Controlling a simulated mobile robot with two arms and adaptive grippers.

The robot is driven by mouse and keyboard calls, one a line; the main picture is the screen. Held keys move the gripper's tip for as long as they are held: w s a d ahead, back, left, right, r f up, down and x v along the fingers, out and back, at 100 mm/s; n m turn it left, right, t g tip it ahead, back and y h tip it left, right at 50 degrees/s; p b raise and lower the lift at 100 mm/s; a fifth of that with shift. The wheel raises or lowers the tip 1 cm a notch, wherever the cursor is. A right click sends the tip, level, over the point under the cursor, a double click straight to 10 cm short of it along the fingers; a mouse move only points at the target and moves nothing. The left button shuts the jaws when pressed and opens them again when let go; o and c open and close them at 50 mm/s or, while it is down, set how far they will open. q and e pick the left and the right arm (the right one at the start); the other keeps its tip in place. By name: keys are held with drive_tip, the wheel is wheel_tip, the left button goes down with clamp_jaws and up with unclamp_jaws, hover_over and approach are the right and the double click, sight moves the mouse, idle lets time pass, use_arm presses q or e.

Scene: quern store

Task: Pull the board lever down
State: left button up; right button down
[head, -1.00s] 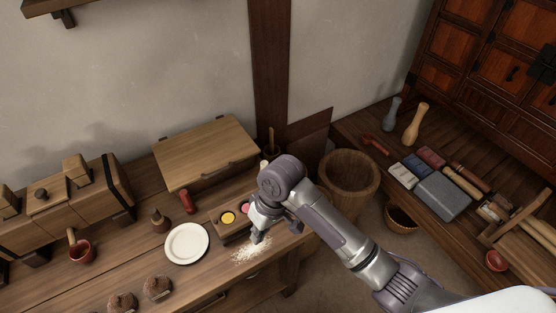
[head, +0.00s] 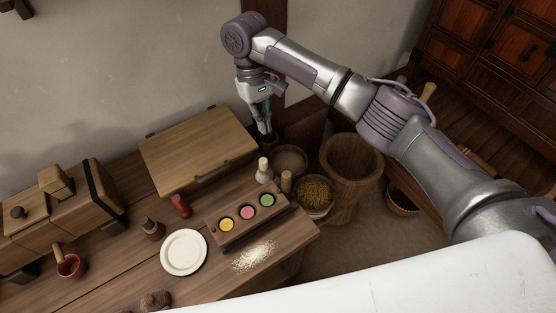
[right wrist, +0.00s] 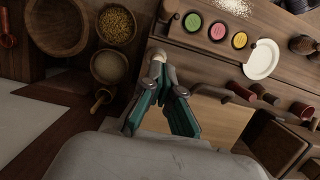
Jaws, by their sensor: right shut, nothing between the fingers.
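A dark wooden board (head: 235,229) with yellow, pink and green round wells lies on the bench; it also shows at the top of the right wrist view (right wrist: 178,34). I cannot make out for certain which part is its lever. A small red, handle-like piece (head: 181,206) stands left of the board, in front of the lidded box. My right gripper (head: 268,133) is raised behind the board, near the box's back right corner. Its teal fingers (right wrist: 166,80) are shut and empty, apart from the board. My left gripper is in neither view.
The wooden box (head: 198,150) fills the bench's back. A white-topped peg (head: 264,172), a bowl of grain (head: 315,197) and a large wooden tub (head: 350,165) stand to the right. A white plate (head: 184,252) and spilled powder (head: 254,256) lie in front.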

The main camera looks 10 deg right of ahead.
sight(286, 184)
drive_tip(key=s+d+f+p, duration=0.2)
drive_tip(key=s+f, duration=0.4)
drive_tip(key=f, duration=0.3)
drive_tip(key=shift+d+f+p, duration=0.2)
drive_tip(key=shift+f+p, duration=0.2)
drive_tip(key=shift+p, duration=0.15)
